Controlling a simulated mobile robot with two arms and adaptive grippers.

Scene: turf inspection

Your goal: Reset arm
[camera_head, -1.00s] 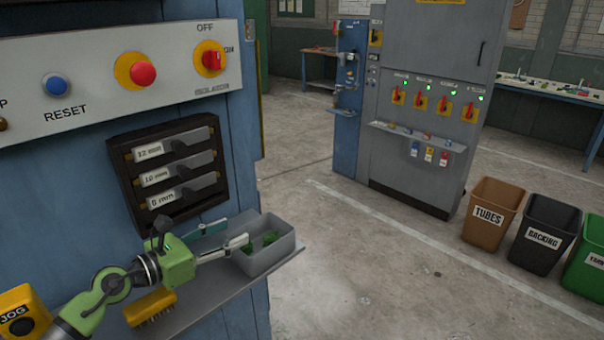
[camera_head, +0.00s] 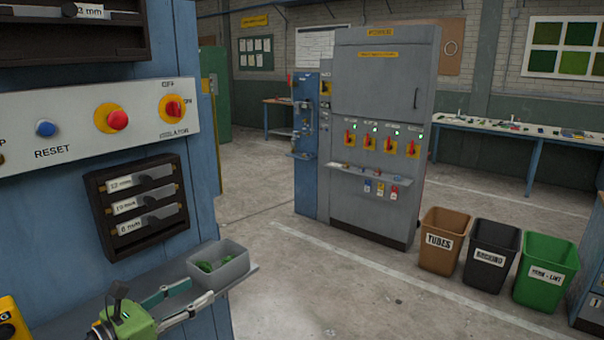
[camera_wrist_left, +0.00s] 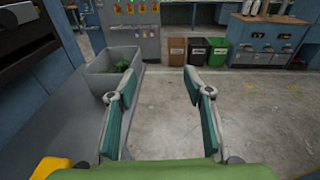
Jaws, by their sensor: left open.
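My left gripper (camera_head: 202,288) is low in the head view, its arm coming in from the bottom left. Its two teal-padded fingers are spread with nothing between them. They point toward the grey bin (camera_head: 232,270), which holds green scraps (camera_head: 213,265) on the machine's shelf. In the left wrist view the gripper (camera_wrist_left: 161,74) is open over bare floor. The grey bin (camera_wrist_left: 98,84) stands just left of its left finger there. My right gripper is not in view.
The blue machine carries a control panel (camera_head: 75,150) and a rack of labelled mm bars (camera_head: 100,226). A grey power cabinet (camera_head: 375,205) stands behind. Brown (camera_head: 438,260), black (camera_head: 490,278) and green (camera_head: 545,292) waste bins stand at right. The floor between is clear.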

